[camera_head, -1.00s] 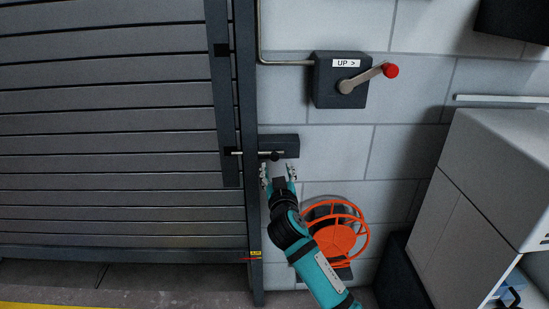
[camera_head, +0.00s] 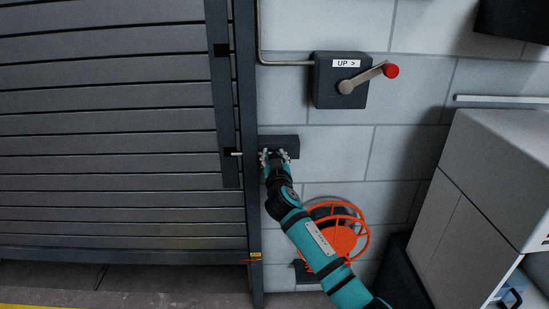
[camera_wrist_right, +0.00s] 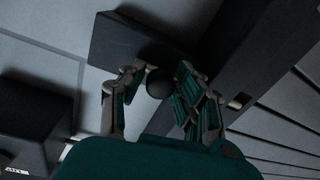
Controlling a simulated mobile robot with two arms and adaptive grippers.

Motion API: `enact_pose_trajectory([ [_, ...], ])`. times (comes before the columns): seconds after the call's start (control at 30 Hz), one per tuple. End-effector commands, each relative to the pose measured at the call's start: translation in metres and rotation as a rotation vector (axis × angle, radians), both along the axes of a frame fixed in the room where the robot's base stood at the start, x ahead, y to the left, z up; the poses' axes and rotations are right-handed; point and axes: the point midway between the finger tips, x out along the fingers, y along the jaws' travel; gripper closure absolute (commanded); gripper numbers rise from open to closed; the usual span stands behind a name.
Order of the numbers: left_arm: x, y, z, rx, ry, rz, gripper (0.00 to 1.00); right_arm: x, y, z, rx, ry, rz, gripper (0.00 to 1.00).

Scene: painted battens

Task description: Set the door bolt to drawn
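The door bolt has a dark housing (camera_head: 290,142) on the wall just right of the door frame. Its thin light rod (camera_head: 237,154) shows at the left, reaching across the frame to the edge strip of the slatted door (camera_head: 110,150). My right gripper (camera_head: 275,155) is at the bolt, its fingers spread in front of the housing. In the right wrist view, the bolt's round black knob (camera_wrist_right: 159,82) sits between the two open fingers. The right-hand finger is close to the knob; a gap shows on the other side. The middle of the rod is hidden by my gripper. My left gripper is not in view.
A dark crank box (camera_head: 330,88) labelled "UP >" with a red-knobbed handle (camera_head: 391,71) is above right of the bolt. An orange reel (camera_head: 345,238) hangs below, behind my right forearm. A pale cabinet (camera_head: 480,170) stands at the right.

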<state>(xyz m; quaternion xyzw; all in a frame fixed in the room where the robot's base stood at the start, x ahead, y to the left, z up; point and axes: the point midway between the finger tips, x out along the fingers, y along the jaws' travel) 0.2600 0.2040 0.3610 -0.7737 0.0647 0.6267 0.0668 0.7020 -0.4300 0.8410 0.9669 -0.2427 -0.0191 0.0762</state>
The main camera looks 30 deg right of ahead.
Motion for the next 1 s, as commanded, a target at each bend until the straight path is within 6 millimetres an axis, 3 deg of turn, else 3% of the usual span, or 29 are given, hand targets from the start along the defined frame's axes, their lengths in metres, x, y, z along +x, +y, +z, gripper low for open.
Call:
enact_pose_trajectory([
  [0.03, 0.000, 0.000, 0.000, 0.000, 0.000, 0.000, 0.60, 0.000, 0.000, 0.000, 0.000, 0.000, 0.000, 0.77],
  [0.2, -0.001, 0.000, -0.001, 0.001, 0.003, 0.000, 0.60, 0.000, 0.000, 0.000, 0.000, 0.000, 0.000, 0.99],
  [0.57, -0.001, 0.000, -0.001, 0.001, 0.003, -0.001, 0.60, -0.001, -0.001, -0.001, 0.001, 0.002, 0.000, 1.00],
  [0.63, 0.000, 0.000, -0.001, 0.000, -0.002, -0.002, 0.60, -0.005, -0.007, -0.001, 0.002, 0.003, -0.003, 1.00],
  [0.8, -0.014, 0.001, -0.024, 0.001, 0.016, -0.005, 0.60, -0.019, -0.031, -0.001, 0.001, 0.005, -0.003, 1.00],
  [1.0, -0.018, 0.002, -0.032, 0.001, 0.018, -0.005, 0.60, -0.024, -0.038, -0.002, 0.002, 0.004, -0.003, 1.00],
])
